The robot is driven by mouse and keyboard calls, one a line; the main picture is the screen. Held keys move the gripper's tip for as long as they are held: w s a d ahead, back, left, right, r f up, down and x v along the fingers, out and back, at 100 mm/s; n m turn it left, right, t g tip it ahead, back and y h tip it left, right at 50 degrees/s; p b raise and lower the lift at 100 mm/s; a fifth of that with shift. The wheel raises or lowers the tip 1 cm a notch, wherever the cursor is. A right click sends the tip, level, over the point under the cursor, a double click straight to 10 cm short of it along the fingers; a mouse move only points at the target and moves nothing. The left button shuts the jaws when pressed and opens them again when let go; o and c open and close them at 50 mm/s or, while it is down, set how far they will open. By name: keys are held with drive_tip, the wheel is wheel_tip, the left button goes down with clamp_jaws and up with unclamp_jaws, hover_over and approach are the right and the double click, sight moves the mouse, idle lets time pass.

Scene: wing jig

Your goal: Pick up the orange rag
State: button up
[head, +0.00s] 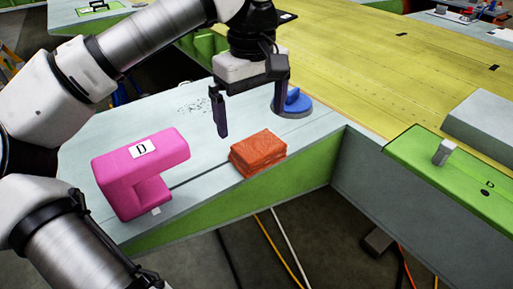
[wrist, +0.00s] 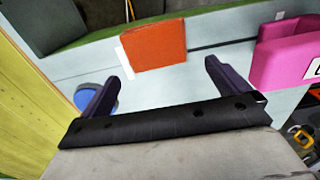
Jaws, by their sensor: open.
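The orange rag (head: 258,153) is a folded, block-like stack lying on the pale grey bench top near its front edge. In the wrist view the rag (wrist: 154,46) lies beyond my fingertips, between their lines and a little left of centre. My gripper (head: 250,113) is open and empty above the bench, with its fingers pointing down. It hangs above and behind the rag, apart from it. In the wrist view both dark fingers of my gripper (wrist: 160,76) are spread wide with nothing between them.
A pink clamp-shaped block marked D (head: 140,170) stands left of the rag. A blue round object (head: 292,103) sits behind it, near the right finger. A grey and green ledge (head: 440,160) lies to the right. The bench edge (head: 240,195) drops to the floor in front, where cables lie.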

sight(258, 145)
wheel_tip(258, 145, down, 2)
drive_tip(key=shift+f, duration=0.25)
drive_tip(key=f, duration=0.1)
drive_tip(key=f+p, duration=0.1)
drive_tip(key=s+d+f+p, duration=0.1)
drive_tip(key=f, duration=0.1)
drive_tip(key=shift+w+f, duration=0.1)
drive_tip(key=shift+f, duration=0.5)
drive_tip(key=c, duration=0.7)
